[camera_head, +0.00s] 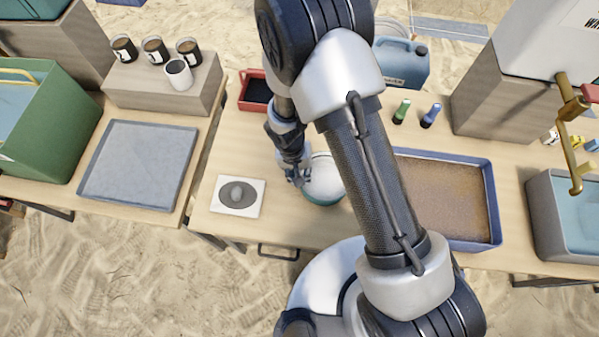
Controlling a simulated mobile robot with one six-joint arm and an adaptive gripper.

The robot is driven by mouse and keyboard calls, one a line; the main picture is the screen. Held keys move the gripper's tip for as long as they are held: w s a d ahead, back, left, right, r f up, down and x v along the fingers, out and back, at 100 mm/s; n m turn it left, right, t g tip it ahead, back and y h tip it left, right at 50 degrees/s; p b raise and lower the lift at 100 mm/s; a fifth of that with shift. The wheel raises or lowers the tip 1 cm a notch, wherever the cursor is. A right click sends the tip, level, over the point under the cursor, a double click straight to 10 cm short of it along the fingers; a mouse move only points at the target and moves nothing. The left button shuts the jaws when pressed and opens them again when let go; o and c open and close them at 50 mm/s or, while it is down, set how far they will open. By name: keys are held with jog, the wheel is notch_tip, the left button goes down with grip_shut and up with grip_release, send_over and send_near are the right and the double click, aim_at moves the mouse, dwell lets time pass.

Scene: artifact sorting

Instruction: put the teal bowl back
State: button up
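The teal bowl (326,184) is on the middle table in the head view, pale inside, with a teal outer wall showing at its lower edge. My arm's forearm covers its right side. My gripper (299,179) points down at the bowl's left rim, overlapping it in the picture. The fingers are small and partly hidden, so I cannot tell whether they grip the rim. I also cannot tell whether the bowl rests on the table or is slightly raised.
A white card with a grey disc and a stone (237,196) lies left of the bowl. A blue-rimmed sand tray (492,205) is to the right. A red bin (252,106) stands behind. A grey-blue tray (140,160) sits left, near a block with several cups.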

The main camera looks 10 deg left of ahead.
dwell(0.3)
notch_tip(320, 180, up, 12)
jog(key=a, duration=0.1)
jog(key=shift+a, duration=0.2)
